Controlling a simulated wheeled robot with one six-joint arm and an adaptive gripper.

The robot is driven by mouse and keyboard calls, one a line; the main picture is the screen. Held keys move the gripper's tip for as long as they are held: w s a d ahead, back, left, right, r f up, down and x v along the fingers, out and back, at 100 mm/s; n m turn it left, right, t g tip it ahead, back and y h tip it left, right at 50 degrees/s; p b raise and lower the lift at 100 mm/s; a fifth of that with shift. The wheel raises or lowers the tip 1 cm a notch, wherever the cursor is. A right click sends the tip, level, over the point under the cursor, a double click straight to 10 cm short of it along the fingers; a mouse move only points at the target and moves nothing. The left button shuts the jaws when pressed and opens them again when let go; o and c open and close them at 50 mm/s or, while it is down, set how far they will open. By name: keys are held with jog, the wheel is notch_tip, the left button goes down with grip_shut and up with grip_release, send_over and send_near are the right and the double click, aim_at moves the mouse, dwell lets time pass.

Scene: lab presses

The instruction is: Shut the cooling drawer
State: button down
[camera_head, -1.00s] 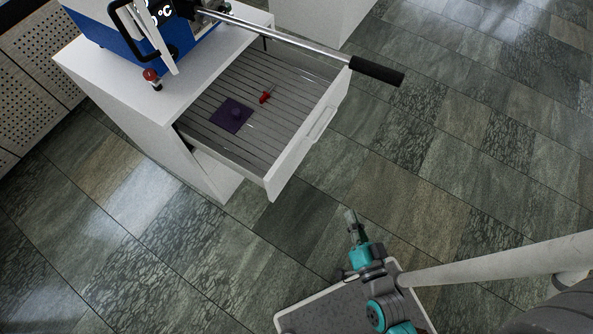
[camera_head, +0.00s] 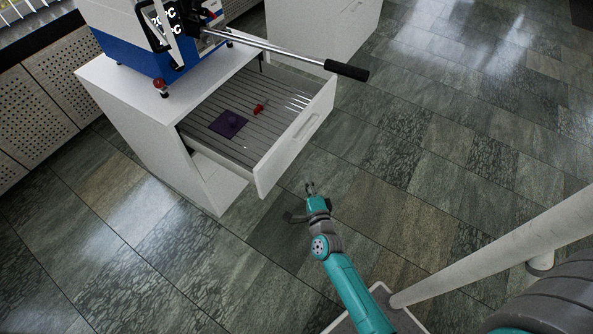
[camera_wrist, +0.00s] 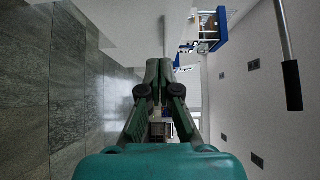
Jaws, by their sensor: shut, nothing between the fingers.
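The cooling drawer (camera_head: 297,139) is a white-fronted drawer pulled out of a white cabinet (camera_head: 133,125). Its slatted grey floor shows, with a purple square (camera_head: 228,124) and a small red item (camera_head: 259,108) lying on it. A bar handle (camera_head: 306,128) runs along the outer face. My gripper (camera_head: 309,187) is outside the drawer, in front of and apart from its front panel, near the lower right. In the wrist view my gripper's fingers (camera_wrist: 159,75) are together and hold nothing. I cannot tell the exact gap to the drawer front.
A blue and white press (camera_head: 150,45) stands on the cabinet. Its long lever with a black grip (camera_head: 346,70) reaches out over the drawer; the black grip also shows in the wrist view (camera_wrist: 292,86). Another white cabinet (camera_head: 318,28) stands behind. The tiled floor (camera_head: 430,150) at right is clear.

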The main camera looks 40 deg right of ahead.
send_near(289, 144)
jog(key=w+d, duration=0.1)
jog(key=d, duration=0.2)
jog(key=w, duration=0.3)
jog(key=shift+w+a+r, duration=0.1)
jog(key=shift+w+a, duration=0.25)
jog(key=shift+w, duration=0.45)
